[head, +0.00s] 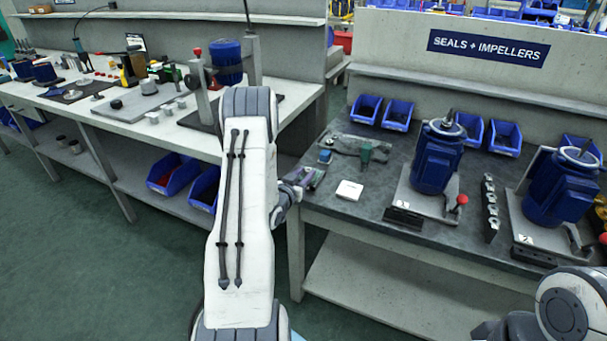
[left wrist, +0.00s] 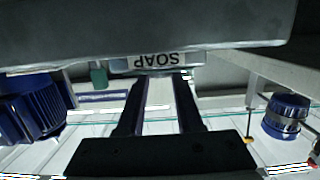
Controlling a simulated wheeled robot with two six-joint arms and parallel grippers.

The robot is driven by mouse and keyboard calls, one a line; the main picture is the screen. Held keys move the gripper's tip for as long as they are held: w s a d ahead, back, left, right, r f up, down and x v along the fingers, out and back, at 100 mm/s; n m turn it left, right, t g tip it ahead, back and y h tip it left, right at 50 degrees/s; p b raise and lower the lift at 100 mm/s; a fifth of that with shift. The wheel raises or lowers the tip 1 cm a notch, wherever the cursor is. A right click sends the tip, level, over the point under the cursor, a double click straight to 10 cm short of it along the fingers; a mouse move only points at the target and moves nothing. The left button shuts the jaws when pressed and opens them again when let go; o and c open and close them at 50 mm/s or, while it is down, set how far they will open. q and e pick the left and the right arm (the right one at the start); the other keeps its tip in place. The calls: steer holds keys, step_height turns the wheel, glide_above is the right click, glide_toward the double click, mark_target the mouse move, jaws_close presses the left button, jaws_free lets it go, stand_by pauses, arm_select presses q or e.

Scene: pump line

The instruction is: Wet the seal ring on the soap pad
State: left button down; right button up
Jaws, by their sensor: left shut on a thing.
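My left gripper (head: 310,178) is at the front left corner of the right bench. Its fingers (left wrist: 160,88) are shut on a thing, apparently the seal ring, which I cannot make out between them. A SOAP label (left wrist: 160,60) appears upside down just beyond the fingertips in the left wrist view. A white square pad (head: 349,190) lies on the bench just right of the gripper; its marking is too small to read in the head view, so I cannot tell whether it is the soap pad. My right gripper is out of view; only part of that arm shows at bottom right.
Blue pump units (head: 437,160) and (head: 562,187) stand on plates to the right. A green-handled tool (head: 366,154) and a small blue item (head: 325,156) lie behind the pad. Blue bins (head: 397,114) line the back. A gap separates the left bench (head: 130,128).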

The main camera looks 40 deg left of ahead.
arm_select(q)
steer(key=shift+r+p, duration=2.25)
steer(key=shift+r, duration=1.25)
